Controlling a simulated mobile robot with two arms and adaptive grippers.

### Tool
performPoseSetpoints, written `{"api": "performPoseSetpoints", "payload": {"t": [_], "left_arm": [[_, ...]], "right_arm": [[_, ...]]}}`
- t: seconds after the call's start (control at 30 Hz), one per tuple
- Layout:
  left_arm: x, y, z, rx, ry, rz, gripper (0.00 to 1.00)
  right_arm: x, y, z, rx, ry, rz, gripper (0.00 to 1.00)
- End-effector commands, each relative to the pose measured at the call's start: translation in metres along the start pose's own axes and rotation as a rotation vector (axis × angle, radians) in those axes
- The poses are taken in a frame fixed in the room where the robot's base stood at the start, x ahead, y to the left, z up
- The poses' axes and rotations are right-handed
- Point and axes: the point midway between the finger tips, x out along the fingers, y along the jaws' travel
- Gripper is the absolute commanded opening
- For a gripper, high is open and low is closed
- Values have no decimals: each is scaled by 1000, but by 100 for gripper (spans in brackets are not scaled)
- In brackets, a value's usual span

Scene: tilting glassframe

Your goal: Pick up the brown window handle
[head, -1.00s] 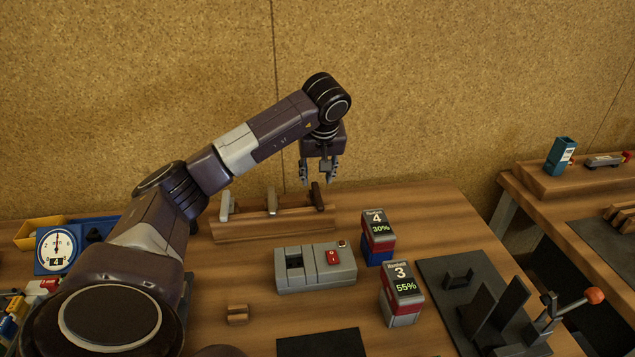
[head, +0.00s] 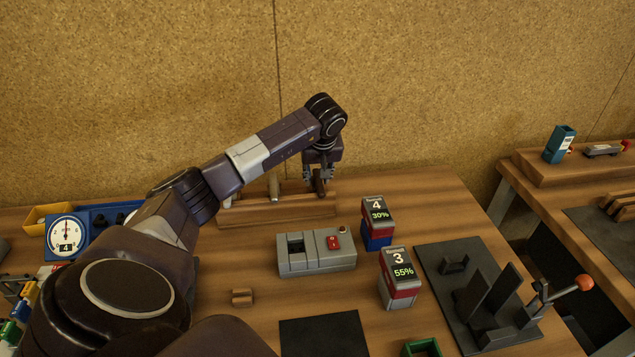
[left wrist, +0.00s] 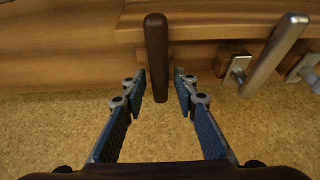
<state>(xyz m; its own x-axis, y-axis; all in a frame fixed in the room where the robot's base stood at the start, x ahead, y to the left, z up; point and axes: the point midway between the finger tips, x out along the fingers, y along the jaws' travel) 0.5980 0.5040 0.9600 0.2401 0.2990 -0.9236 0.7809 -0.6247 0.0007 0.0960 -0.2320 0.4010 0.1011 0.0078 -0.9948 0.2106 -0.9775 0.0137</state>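The brown window handle (left wrist: 157,55) is the dark bar at the right end of the wooden rack (head: 275,209). In the head view the handle (head: 319,186) is partly covered by my gripper. My left gripper (head: 319,176) is lowered over it from above. In the left wrist view the left gripper (left wrist: 163,83) is open, with one finger on each side of the handle's end. A gap shows between the handle and each finger. My right gripper is in neither view.
Two lighter handles, one silvery (left wrist: 273,55), stand beside the brown one on the rack. A grey box with a red switch (head: 316,253) and two labelled blocks (head: 377,222) stand in front. A corkboard wall (head: 450,80) is close behind.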

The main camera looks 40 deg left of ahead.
Motion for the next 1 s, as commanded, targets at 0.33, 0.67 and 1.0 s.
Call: {"api": "performPoseSetpoints", "payload": {"t": [0.33, 0.67, 1.0], "left_arm": [[-1, 0, -1, -1, 1, 0, 0], [-5, 0, -3, -1, 3, 1, 0], [-51, 1, -23, -3, 6, 4, 0]], "right_arm": [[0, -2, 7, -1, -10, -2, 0], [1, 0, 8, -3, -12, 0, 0], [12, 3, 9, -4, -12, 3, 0]]}}
